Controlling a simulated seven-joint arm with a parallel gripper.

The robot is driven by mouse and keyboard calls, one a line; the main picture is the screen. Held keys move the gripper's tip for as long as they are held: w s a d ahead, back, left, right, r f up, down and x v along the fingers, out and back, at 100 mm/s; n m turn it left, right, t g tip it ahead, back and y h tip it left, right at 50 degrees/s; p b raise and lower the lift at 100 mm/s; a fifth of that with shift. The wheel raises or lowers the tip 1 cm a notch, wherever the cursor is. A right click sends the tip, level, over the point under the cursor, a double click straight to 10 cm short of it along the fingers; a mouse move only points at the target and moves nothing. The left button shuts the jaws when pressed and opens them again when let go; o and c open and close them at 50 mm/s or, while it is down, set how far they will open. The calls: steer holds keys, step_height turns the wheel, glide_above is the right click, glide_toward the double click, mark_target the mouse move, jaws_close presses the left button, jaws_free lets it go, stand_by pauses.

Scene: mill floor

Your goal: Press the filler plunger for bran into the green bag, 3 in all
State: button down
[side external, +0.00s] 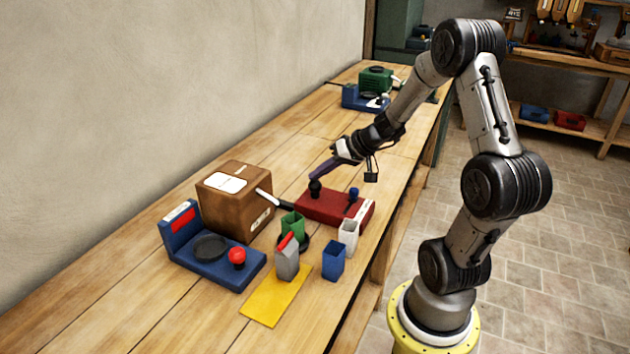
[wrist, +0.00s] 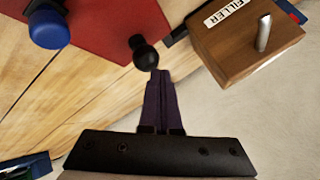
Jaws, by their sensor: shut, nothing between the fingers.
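The brown filler box (side external: 234,200) stands on the bench, its spout reaching toward the green bag (side external: 293,226). The filler's label reads FILLER in the wrist view (wrist: 255,42). The green bag stands open on a dark round base. A red block (side external: 330,207) beside the filler carries a black knob (side external: 315,188) and a blue knob (side external: 353,194); I cannot tell which is for bran. My gripper (side external: 314,176) is shut and empty, its purple fingertips close above the black knob. In the wrist view the fingertips (wrist: 160,73) are right beside the black knob (wrist: 146,53); contact is unclear.
A blue device (side external: 215,270) with a dark round plate and red button (side external: 237,257) stands front left. A grey container with red top (side external: 286,260) stands at a yellow mat (side external: 272,305). Blue (side external: 334,262) and white (side external: 348,238) bags stand near the bench edge.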

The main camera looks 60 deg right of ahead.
mark_target(319, 184)
steer(key=shift+r, duration=0.6)
steer(key=shift+r, duration=2.55)
stand_by(0.6)
step_height(319, 184, up, 4)
steer(key=shift+f, duration=0.1)
stand_by(0.4)
steer(key=shift+f, duration=4.4)
